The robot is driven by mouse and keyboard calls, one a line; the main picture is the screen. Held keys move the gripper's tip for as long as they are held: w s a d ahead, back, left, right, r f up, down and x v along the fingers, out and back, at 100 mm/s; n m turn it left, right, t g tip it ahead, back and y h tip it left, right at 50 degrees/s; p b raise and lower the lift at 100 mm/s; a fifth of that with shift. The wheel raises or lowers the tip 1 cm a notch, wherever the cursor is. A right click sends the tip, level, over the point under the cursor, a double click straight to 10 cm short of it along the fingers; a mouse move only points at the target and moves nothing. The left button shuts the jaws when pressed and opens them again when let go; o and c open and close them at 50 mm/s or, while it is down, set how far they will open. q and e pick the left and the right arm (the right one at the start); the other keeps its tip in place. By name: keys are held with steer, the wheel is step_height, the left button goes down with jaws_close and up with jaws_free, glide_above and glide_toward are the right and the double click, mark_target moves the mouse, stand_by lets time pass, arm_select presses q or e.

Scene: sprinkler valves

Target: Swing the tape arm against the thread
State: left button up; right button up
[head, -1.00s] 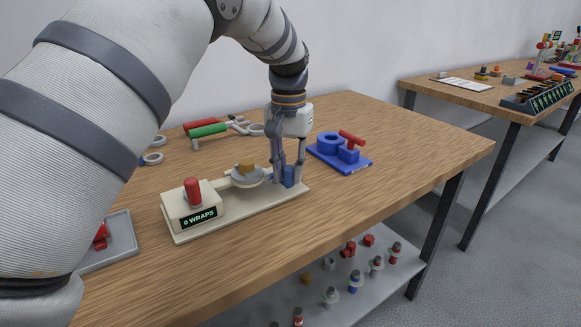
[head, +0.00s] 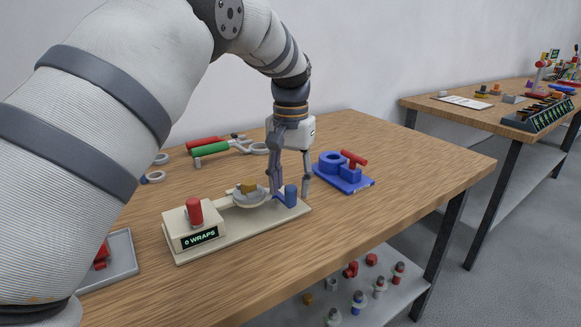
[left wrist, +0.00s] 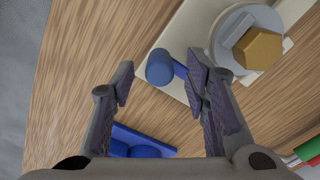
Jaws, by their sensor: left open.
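The cream wrap fixture (head: 238,233) lies on the wooden table, with a red knob (head: 195,211) and a "0 WRAPS" display (head: 201,238) at its left end. A brass hex-ended fitting (head: 248,187) sits in a grey round holder; it also shows in the left wrist view (left wrist: 258,48). The blue tape arm post (head: 291,195) stands at the right end; in the left wrist view (left wrist: 160,67) a short blue bar runs from it toward the fitting. My left gripper (head: 292,194) is open, its fingers on either side of the post. My right gripper is out of view.
A blue fixture with a red handle (head: 354,158) stands just right of my left gripper. Green-handled and red-handled tools (head: 215,148) lie behind. A grey tray (head: 122,255) is at the left. The table's front right is clear.

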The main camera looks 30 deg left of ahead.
arm_select(q)
step_height(320, 180, up, 10)
steer(key=shift+r, duration=0.2)
steer(key=shift+f, duration=0.1)
